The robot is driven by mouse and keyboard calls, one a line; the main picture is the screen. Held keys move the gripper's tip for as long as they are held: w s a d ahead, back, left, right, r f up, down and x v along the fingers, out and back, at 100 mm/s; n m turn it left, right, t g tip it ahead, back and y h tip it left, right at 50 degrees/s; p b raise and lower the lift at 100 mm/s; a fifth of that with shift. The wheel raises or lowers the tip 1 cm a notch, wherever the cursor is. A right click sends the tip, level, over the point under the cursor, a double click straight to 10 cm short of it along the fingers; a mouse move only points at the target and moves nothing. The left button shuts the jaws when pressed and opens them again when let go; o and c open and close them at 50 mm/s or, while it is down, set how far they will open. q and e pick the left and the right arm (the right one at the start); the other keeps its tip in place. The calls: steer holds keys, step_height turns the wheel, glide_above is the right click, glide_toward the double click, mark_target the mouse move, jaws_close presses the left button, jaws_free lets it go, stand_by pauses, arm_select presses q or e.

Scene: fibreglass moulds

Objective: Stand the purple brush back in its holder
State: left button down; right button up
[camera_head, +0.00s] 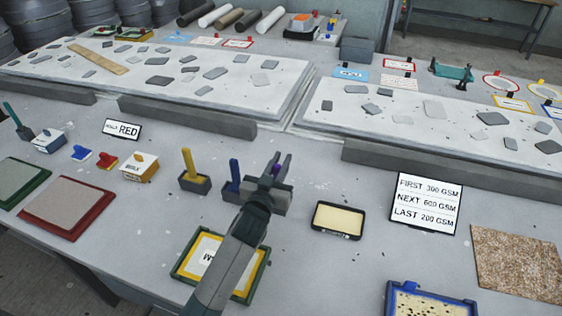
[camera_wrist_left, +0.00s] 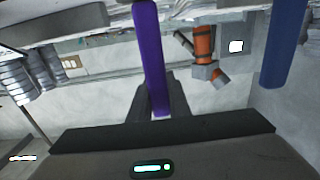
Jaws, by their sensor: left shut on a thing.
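My left gripper (camera_head: 277,167) is shut on the purple brush (camera_head: 276,171). Only a small bit of purple shows between the fingers in the head view. In the left wrist view the purple handle (camera_wrist_left: 149,45) runs up from between the fingers (camera_wrist_left: 157,103). A dark holder (camera_head: 283,198) is just below and behind the gripper, partly covered by my arm. I cannot tell whether the brush's lower end is inside it. My right gripper is not in view.
A blue brush (camera_head: 234,172) and a yellow brush (camera_head: 188,162) stand in dark holders to the left. A black-rimmed tray (camera_head: 338,219) is at the right. A yellow-green framed panel (camera_head: 190,257) lies under my forearm. A grey bar (camera_head: 400,162) lies behind.

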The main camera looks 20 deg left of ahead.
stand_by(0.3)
arm_select(q)
steer(key=c, duration=1.6)
jaws_free()
steer(key=shift+s, duration=0.15)
steer(key=shift+s+f, duration=0.15)
steer(key=shift+s, duration=0.5)
steer(key=s+b, duration=0.1)
steer(key=s, duration=0.4)
steer(key=s+b, duration=0.1)
steer(key=s, duration=0.4)
steer(key=s+b, duration=0.2)
steer(key=s, duration=0.4)
steer(key=shift+a, duration=0.25)
